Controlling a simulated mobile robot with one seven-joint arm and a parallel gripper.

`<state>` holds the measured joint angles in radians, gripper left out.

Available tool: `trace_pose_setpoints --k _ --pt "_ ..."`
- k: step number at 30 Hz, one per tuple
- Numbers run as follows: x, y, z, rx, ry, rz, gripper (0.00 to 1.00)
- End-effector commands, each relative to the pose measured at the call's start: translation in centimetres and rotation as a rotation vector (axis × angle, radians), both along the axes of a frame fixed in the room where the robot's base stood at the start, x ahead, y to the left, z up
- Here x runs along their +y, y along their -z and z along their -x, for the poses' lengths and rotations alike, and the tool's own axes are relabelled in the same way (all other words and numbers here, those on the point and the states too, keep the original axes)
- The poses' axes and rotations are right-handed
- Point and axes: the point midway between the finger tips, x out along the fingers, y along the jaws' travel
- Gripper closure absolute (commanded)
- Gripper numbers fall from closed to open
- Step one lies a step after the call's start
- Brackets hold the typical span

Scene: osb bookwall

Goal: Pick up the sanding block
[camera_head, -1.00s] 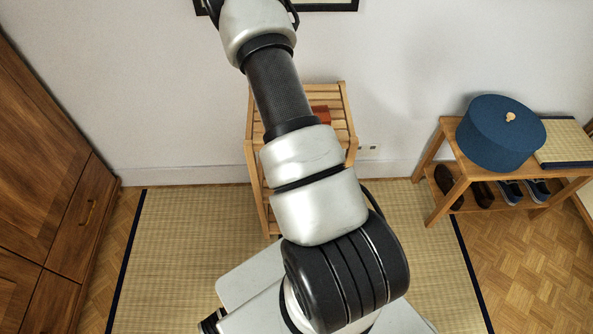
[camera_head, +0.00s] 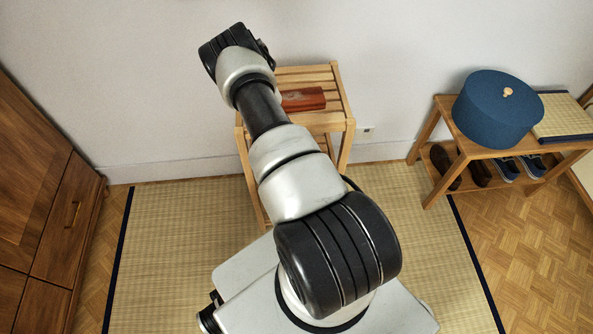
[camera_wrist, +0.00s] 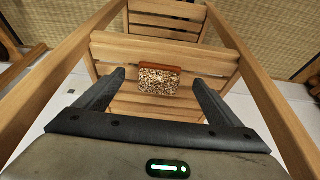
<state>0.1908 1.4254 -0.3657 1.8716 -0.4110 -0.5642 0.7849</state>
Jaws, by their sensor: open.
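The sanding block shows in the head view as a reddish-brown block (camera_head: 303,99) lying on the slatted top of a wooden stand (camera_head: 338,117). In the wrist view the block (camera_wrist: 158,80) shows a speckled tan face and a reddish-brown edge, and it lies on the slats between and beyond my fingers. My gripper (camera_wrist: 160,78) is open, with one dark finger on each side of the block in the picture. No contact with the block shows. In the head view my arm reaches over the stand and covers its left part; the fingers are hidden there.
Wooden side rails (camera_wrist: 262,90) of the stand flank my gripper in the wrist view. To the right a low shoe bench (camera_head: 448,150) carries a blue round box (camera_head: 492,112), with shoes below. A wooden cabinet (camera_head: 35,190) stands at the left. Matting (camera_head: 170,240) covers the floor.

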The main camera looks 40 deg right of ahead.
Motion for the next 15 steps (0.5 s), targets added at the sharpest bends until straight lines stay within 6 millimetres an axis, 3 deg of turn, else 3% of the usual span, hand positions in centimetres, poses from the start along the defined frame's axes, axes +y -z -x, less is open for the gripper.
trace_pose_setpoints --k 10,15 --pt "-1.3 3.7 -2.0 0.001 -0.002 0.0 0.12" --pt "-1.6 4.6 -2.4 -0.001 0.0 0.001 0.12"
